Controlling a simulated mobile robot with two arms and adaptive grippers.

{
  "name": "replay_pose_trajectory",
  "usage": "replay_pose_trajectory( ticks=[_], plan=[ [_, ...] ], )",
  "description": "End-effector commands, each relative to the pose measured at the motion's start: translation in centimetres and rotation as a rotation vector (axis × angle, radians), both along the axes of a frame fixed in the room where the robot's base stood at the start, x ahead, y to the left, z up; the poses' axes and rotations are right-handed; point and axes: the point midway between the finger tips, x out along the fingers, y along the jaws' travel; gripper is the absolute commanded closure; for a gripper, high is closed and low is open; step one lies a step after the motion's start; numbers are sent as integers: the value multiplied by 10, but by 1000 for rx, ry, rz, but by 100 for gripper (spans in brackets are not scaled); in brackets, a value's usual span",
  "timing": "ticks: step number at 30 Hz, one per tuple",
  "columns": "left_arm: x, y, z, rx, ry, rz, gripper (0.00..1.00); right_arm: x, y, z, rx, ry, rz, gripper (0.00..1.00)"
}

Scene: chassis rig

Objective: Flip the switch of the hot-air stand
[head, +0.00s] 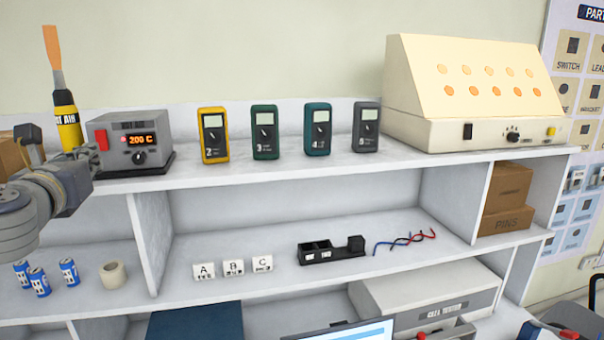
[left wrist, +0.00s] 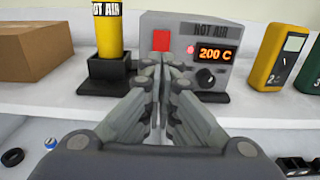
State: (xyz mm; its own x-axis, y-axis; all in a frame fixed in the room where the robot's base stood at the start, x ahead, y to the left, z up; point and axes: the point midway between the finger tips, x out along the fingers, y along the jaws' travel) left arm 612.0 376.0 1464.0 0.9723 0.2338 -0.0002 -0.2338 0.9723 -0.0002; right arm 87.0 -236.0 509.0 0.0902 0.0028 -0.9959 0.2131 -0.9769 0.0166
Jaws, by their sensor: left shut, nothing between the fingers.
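The grey hot-air stand (head: 131,141) is on the top shelf at the left, its orange display lit at 200 C. Its red switch (head: 101,140) is on the upper left of the front; in the left wrist view the red switch (left wrist: 161,40) shows just beyond my fingertips. The yellow hot-air handpiece (head: 68,122) stands upright in a black holder beside the unit. My left gripper (left wrist: 159,62) is shut and empty, pointing at the front just below the switch. I cannot tell whether the tips touch it. In the head view my left gripper (head: 84,160) is partly hidden by its own arm. My right gripper is not in view.
Several meters, among them a yellow one (head: 214,134), stand right of the unit. A large cream panel box (head: 470,95) fills the right end. A brown box (left wrist: 42,37) is left of the handpiece. The shelf edge (head: 230,178) runs below the unit.

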Motion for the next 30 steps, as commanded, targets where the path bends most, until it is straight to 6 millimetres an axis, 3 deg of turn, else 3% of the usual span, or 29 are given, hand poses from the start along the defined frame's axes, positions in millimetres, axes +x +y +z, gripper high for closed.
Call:
replay_pose_trajectory(
  ticks=[30],
  plan=[
    [16, 4, 0, 0, 0, 0, 100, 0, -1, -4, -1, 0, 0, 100]
  ],
)
